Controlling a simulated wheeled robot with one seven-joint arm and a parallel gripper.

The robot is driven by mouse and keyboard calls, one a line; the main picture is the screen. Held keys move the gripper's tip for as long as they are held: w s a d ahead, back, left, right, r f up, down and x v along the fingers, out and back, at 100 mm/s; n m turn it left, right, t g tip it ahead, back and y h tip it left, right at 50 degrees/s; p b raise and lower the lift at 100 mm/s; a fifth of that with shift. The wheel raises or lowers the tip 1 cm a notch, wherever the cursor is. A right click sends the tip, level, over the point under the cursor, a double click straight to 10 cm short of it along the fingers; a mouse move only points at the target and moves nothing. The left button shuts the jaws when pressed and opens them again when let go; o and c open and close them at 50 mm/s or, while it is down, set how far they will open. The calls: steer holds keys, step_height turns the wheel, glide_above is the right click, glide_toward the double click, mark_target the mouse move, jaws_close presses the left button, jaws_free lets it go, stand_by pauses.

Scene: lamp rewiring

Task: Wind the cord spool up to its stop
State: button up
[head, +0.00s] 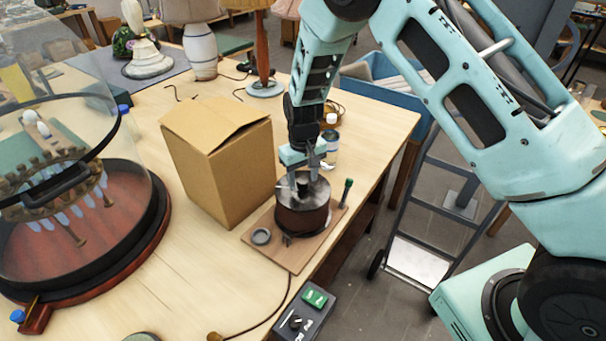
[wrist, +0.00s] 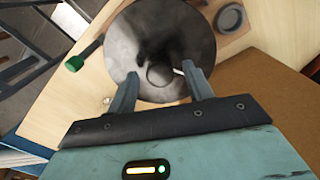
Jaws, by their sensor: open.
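The cord spool (head: 303,216) is a dark brown drum with a grey metal top, standing upright on a wooden board (head: 271,252). Its round grey top (wrist: 158,28) fills the upper middle of the wrist view, with a small round hub (wrist: 160,76) near the centre. My gripper (head: 307,186) points down at the spool's top from above. In the wrist view its two fingers (wrist: 162,84) stand apart on either side of the hub, and nothing shows held between them. I cannot tell whether the fingertips touch the top. The cord on the drum is mostly hidden.
A cardboard box (head: 225,160) stands close left of the spool. A green-handled tool (head: 346,190) is at the board's right, a small grey ring (head: 261,236) at its left. A control box with green buttons (head: 308,312) is in front. A glass dome (head: 70,160) is far left.

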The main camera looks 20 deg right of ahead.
steer(key=shift+f, duration=0.4)
jaws_close()
